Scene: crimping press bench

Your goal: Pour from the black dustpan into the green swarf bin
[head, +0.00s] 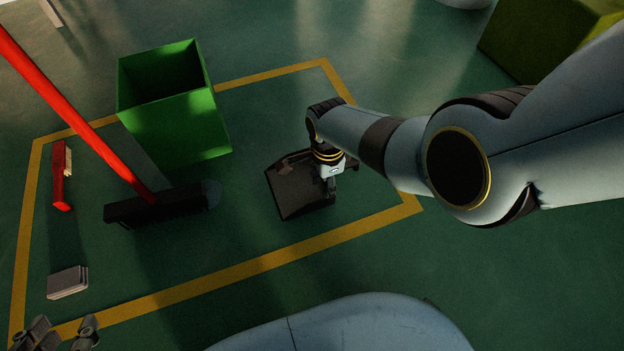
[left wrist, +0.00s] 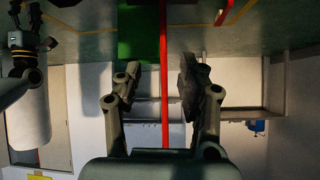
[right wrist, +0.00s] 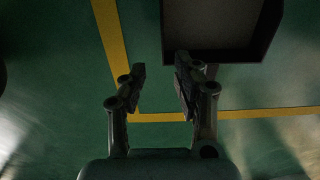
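The black dustpan (head: 291,197) lies on the floor inside the yellow outline in the head view. Part of it is hidden by my right arm. Its pan also shows at the top of the right wrist view (right wrist: 213,24). My right gripper (head: 329,192) is over the dustpan's right side. Its fingers are apart and empty in the right wrist view (right wrist: 160,76). The green swarf bin (head: 178,128) stands upright left of the dustpan, its inside dark. My left gripper (head: 62,332) is at the bottom left corner, its fingers apart (left wrist: 157,78).
A broom with a red handle (head: 75,116) and black head (head: 165,206) stands in front of the bin. A red tool (head: 59,180) and a grey block (head: 67,283) are at the left. A green box (head: 545,38) is at the far right. Floor between bin and dustpan is clear.

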